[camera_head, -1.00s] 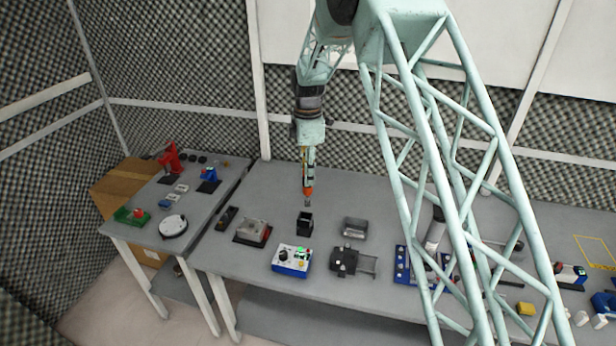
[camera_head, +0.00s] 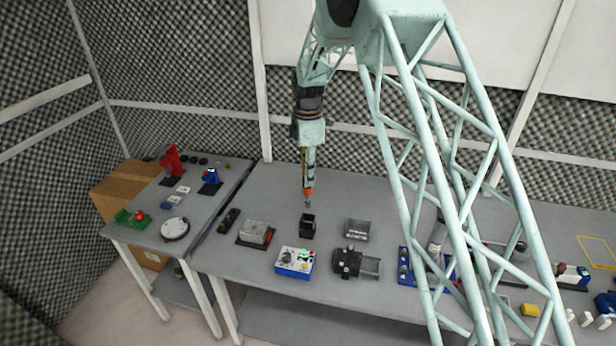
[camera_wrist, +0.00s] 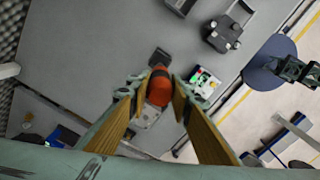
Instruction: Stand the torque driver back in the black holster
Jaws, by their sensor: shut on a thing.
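The torque driver (camera_head: 308,192) has an orange body and a dark, narrow lower end. My gripper (camera_head: 308,178) is shut on it and holds it roughly upright, tip down. The black holster (camera_head: 308,228) is a small open-topped block on the grey bench. In the head view the driver's tip shows just above the holster's top edge; whether it is over the opening I cannot tell. In the wrist view the orange driver (camera_wrist: 158,90) sits between the two fingers, and the holster (camera_wrist: 159,57) shows just beyond it. The driver's lower end is hidden there.
A blue and white control box (camera_head: 295,262) stands in front of the holster. A grey open bin (camera_head: 357,229) and a black clamp-like fixture (camera_head: 349,262) are to its right. A grey block on a dark base (camera_head: 257,234) is to its left. Bare bench lies behind the holster.

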